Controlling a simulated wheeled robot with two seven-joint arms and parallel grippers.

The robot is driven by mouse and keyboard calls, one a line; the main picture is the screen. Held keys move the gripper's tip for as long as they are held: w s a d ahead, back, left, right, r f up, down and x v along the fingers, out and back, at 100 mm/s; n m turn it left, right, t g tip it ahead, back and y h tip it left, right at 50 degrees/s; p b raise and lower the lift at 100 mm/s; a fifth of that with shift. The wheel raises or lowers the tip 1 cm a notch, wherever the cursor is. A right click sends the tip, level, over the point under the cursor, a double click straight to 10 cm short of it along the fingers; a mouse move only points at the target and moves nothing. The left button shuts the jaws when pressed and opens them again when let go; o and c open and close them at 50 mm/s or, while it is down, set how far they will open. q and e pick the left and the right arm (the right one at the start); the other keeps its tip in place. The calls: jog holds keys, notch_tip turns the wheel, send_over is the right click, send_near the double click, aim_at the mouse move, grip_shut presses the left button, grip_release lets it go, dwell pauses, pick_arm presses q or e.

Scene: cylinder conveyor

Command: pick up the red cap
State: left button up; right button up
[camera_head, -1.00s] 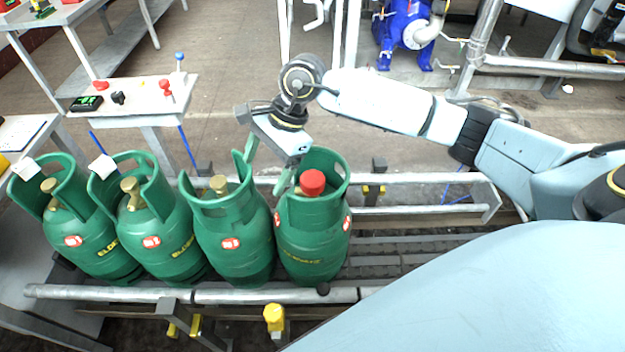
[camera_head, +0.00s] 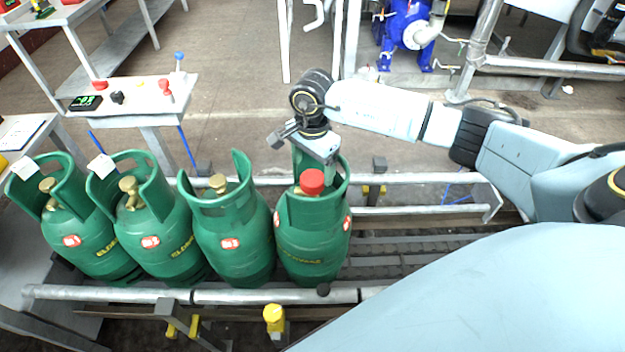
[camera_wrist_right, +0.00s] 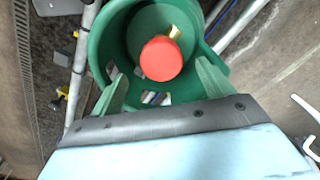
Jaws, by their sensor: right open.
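The red cap (camera_head: 312,181) sits on top of the rightmost green cylinder (camera_head: 312,240), inside its collar. In the right wrist view the cap (camera_wrist_right: 161,58) shows from above, with a bit of brass valve beside it. My right gripper (camera_head: 314,167) is over the collar, just behind the cap in the head view. In the wrist view its two green fingers are spread apart, and the cap lies between and just beyond their tips (camera_wrist_right: 161,70). The gripper is open and empty. Its fingertips are partly hidden in the head view. My left gripper is not in view.
Several green cylinders (camera_head: 232,235) stand in a row on the roller conveyor, with bare brass valves. Metal rails (camera_head: 420,180) run along both sides. A control panel (camera_head: 140,90) stands behind at left. The conveyor right of the capped cylinder (camera_head: 400,250) is free.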

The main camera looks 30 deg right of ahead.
aim_at(311, 178)
notch_tip(311, 178, down, 4)
jog(key=shift+w+a+f, duration=0.1)
jog(key=shift+f, duration=0.15)
jog(key=shift+c, duration=0.4)
jog(key=c, duration=1)
